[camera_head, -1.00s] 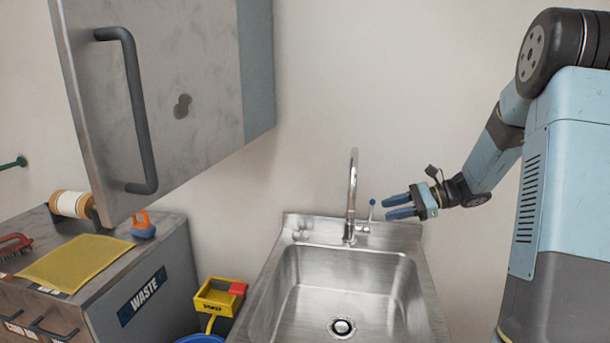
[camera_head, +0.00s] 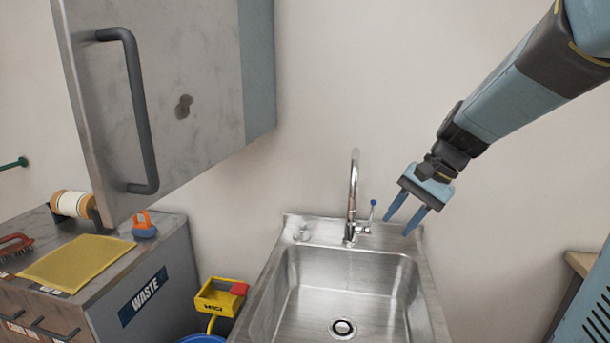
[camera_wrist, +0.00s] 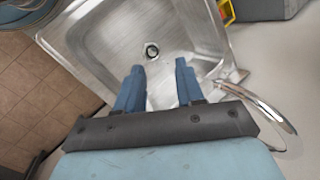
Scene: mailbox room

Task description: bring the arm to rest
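My gripper (camera_head: 401,219) is in the air to the right of the faucet (camera_head: 352,198), above the right back part of the steel sink (camera_head: 262,310). Its two blue fingers point down and are apart, with nothing between them. In the wrist view the fingers (camera_wrist: 159,82) are also apart over the sink basin (camera_wrist: 105,45), and the faucet (camera_wrist: 268,112) curves to their right. My arm comes in from the upper right.
A grey wall cabinet (camera_head: 165,95) hangs at the upper left. A waste cabinet (camera_head: 165,255) with a yellow cloth (camera_head: 75,262) on top stands at the left. A yellow bin (camera_head: 218,300) is beside the sink. A wooden edge (camera_head: 580,262) shows at the right.

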